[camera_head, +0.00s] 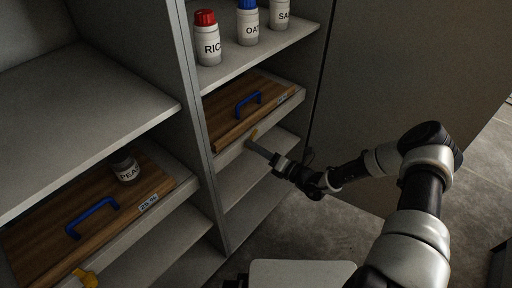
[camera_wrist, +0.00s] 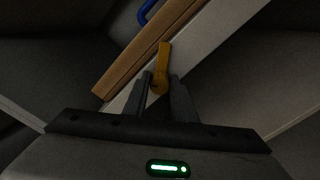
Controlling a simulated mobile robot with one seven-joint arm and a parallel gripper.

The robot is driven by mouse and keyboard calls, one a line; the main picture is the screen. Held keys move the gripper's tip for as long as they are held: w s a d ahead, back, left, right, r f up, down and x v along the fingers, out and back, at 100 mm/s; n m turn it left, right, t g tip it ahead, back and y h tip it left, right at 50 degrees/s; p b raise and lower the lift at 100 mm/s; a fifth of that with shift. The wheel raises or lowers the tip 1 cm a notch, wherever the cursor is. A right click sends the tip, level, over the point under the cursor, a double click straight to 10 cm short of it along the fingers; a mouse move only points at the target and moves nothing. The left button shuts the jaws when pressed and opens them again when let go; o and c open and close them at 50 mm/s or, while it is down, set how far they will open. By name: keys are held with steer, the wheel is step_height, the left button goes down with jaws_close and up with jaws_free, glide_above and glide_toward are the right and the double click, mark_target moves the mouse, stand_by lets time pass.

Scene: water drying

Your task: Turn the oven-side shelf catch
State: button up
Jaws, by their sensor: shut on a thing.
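A yellow catch (camera_head: 253,134) sits on the front edge of the right-hand shelf, below a wooden board (camera_head: 228,117) with a blue handle (camera_head: 249,103). My gripper (camera_head: 251,146) is at this catch. In the wrist view the catch (camera_wrist: 164,56) points up, tilted slightly right, and my gripper (camera_wrist: 160,86) has its fingers shut on its lower end, which they partly hide. A second yellow catch (camera_head: 86,278) is at the front of the left-hand shelf, apart from my gripper. No oven is in view, so I cannot tell which catch is oven-side.
A left wooden board (camera_head: 45,222) has a blue handle (camera_head: 93,217) and a jar (camera_head: 125,168) on it. Red-capped (camera_head: 207,42) and blue-capped (camera_head: 247,22) jars and a third jar (camera_head: 279,12) stand on the upper right shelf. A grey panel (camera_head: 400,80) stands right of the shelves.

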steer(key=shift+f+m, duration=0.15)
steer(key=shift+m, duration=3.45)
steer(key=o, duration=1)
steer(key=shift+o, duration=0.2)
steer(key=shift+d, duration=0.1)
steer(key=p+v, duration=0.1)
steer(key=v, duration=1.6)
steer(key=shift+s+d, duration=0.1)
steer(key=shift+s, duration=0.05)
